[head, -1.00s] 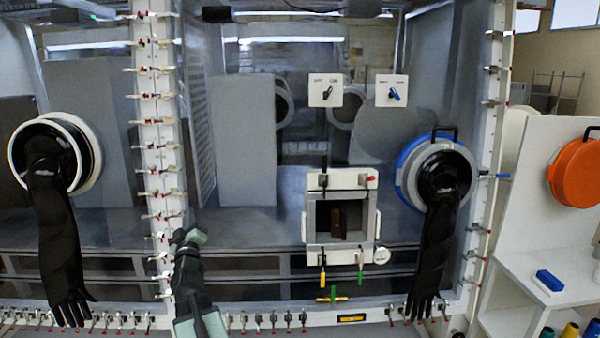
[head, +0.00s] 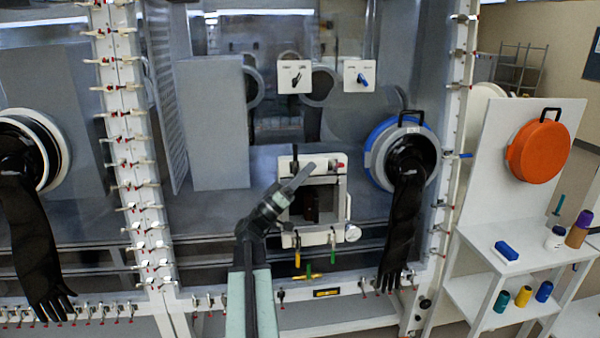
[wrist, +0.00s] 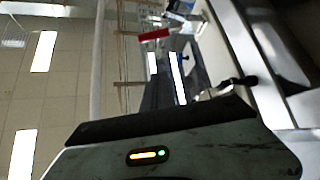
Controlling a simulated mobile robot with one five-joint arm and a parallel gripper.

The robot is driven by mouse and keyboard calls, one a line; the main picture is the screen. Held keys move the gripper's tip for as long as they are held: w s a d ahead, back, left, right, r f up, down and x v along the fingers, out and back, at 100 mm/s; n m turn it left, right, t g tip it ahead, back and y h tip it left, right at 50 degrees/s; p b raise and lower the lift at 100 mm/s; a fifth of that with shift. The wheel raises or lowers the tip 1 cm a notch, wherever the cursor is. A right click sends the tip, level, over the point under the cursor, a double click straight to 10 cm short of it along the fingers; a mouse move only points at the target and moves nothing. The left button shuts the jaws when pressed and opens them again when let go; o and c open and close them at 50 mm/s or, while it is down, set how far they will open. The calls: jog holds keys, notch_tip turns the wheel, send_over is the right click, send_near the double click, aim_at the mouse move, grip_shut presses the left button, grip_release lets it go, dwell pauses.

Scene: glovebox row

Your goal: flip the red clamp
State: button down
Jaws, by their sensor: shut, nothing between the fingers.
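The small red clamp (head: 341,164) sits at the top right corner of the square white-framed port (head: 285,212) in the head view. My gripper (head: 305,172) is shut and empty. In that picture its tip overlaps the upper part of the port, just left of the red clamp, with a small gap between them. The gripper covers part of the port's upper left. Depth between the gripper and the port is hard to tell. A red bar (wrist: 153,35) shows in the wrist view; I cannot tell if it is the same clamp.
Yellow (head: 297,258) and green (head: 333,248) handles hang below the port, with a round white dial (head: 352,233) beside them. A black glove (head: 402,220) hangs from the blue-ringed opening at right. A white shelf (head: 480,250) with a blue block stands further right.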

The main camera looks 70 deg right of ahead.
aim_at(338, 164)
jog(key=s+d, duration=0.2)
jog(key=s, duration=0.3)
jog(key=shift+s+d+r+b, duration=0.15)
jog(key=shift+s+d+b, duration=0.1)
jog(key=shift+d+b, duration=0.15)
jog(key=shift+s+a+f+b, duration=0.1)
jog(key=shift+s+f+b, duration=0.25)
jog(key=shift+f+b, duration=0.4)
jog(key=shift+a+r, duration=0.1)
